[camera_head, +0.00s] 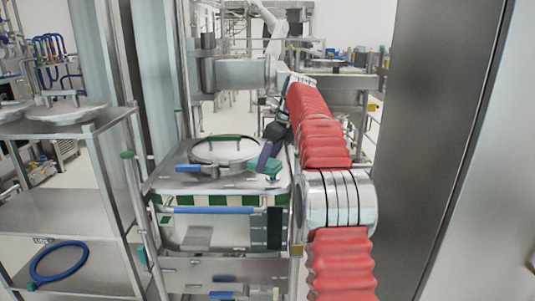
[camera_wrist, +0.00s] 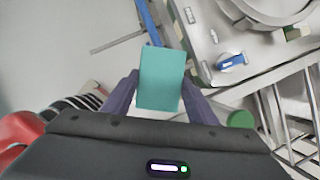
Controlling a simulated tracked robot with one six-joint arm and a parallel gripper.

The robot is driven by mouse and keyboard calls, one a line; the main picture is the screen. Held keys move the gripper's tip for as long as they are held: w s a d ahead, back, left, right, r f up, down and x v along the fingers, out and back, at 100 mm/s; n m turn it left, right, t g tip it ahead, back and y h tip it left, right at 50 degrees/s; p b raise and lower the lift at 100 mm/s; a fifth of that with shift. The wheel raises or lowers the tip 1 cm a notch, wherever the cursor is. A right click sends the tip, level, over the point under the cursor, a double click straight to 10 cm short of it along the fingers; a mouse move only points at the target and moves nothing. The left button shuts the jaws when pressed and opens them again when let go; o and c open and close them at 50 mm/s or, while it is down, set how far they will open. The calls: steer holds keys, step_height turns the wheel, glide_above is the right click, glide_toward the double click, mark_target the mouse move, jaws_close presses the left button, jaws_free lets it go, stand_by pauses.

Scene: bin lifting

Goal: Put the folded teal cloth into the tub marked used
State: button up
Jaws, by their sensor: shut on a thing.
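The folded teal cloth (camera_wrist: 162,78) shows in the wrist view as a flat rectangle between the two dark purple fingers of my gripper (camera_wrist: 160,92). My gripper is shut on it. In the head view the cloth (camera_head: 268,170) hangs at my gripper (camera_head: 266,158), in front of the right part of a steel unit's top; the gap between them is hard to judge. I cannot pick out a tub marked used in either view.
The steel unit has a round lid (camera_head: 225,149), a blue handle (camera_head: 188,168) and a green-and-white striped edge. A steel shelf rack (camera_head: 90,195) at left holds a blue ring (camera_head: 60,262) and pale round lids. A grey panel (camera_head: 440,130) stands close at right.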

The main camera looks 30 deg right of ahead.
steer(key=s+a+f+n+g+y, duration=0.1)
steer(key=s+a+f+n+g, duration=0.3)
steer(key=f+n, duration=0.65)
steer(key=a+f+n+g, duration=0.3)
steer(key=a+f+n, duration=0.2)
steer(key=f+n, duration=0.55)
steer(key=s+a+f+n+h, duration=0.1)
steer(key=s+a+f+n, duration=0.3)
steer(key=f, duration=0.5)
steer(key=s+a+f+n+g+h, duration=0.1)
steer(key=s+a+f+n, duration=0.3)
steer(key=s+a+f, duration=0.5)
steer(key=shift+a+f+h, duration=0.6)
steer(key=shift+f+h, duration=0.05)
steer(key=shift+h, duration=0.15)
steer(key=shift+s, duration=0.1)
